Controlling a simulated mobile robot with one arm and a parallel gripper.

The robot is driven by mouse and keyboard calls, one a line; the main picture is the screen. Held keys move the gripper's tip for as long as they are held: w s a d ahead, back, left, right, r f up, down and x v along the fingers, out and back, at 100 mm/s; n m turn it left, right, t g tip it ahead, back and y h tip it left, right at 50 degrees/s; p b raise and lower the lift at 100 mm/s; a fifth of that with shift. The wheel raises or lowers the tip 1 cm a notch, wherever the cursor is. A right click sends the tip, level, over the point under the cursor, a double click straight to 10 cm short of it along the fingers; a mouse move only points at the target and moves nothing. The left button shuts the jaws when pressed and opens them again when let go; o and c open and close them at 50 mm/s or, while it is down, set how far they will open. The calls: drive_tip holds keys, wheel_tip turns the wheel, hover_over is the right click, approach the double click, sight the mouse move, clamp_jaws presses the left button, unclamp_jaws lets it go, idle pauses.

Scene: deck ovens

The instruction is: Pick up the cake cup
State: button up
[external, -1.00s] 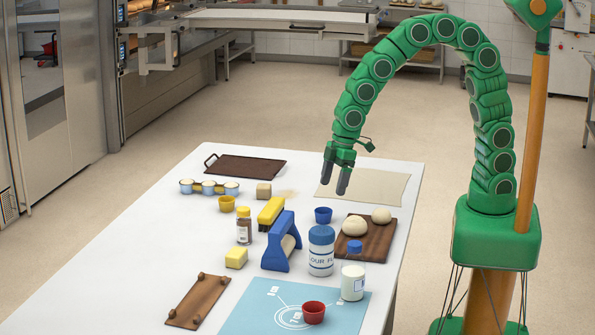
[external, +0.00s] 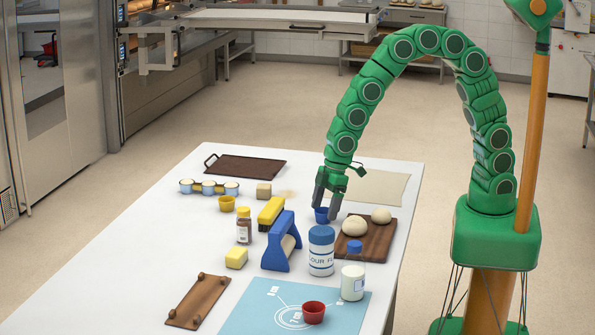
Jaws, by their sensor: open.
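Three small cups stand apart on the white table: a blue cup (external: 322,216) near the middle right, a yellow cup (external: 227,204) to the left, and a red cup (external: 314,313) on the blue mat at the front. My gripper (external: 325,211) points down with its fingers apart at the blue cup. One finger shows on each side of the cup in the picture and hides part of it. I cannot tell whether the fingers touch it.
A wooden board with dough balls (external: 381,215) is close on the right. The flour jar (external: 321,252), milk bottle (external: 353,280) and blue-handled tool (external: 281,248) stand in front. A parchment sheet (external: 385,188) and dark tray (external: 245,166) lie behind.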

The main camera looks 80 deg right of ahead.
drive_tip(key=shift+x, duration=1)
drive_tip(key=c, duration=1)
drive_tip(key=shift+c, duration=0.2)
drive_tip(key=shift+r, duration=0.1)
drive_tip(key=v, duration=0.3)
drive_tip(key=shift+w+a+r, duration=0.2)
drive_tip(key=shift+a+r, duration=0.05)
drive_tip(key=shift+r, duration=0.05)
drive_tip(key=s+d+r, duration=0.2)
drive_tip(key=s+r, duration=0.2)
drive_tip(key=r, duration=0.1)
drive_tip(key=shift+s+r, duration=0.25)
drive_tip(key=shift+r, duration=0.1)
drive_tip(key=shift+s+d+r, duration=0.6)
drive_tip(key=shift+s+d, duration=0.05)
drive_tip(key=shift+s, duration=0.7)
drive_tip(key=shift+s+d+r, duration=0.6)
drive_tip(key=shift+s+r, duration=0.05)
drive_tip(key=shift+s, duration=0.65)
drive_tip(key=shift+s+d+r, duration=0.6)
drive_tip(key=shift+s+d, duration=0.05)
drive_tip(key=shift+s, duration=0.7)
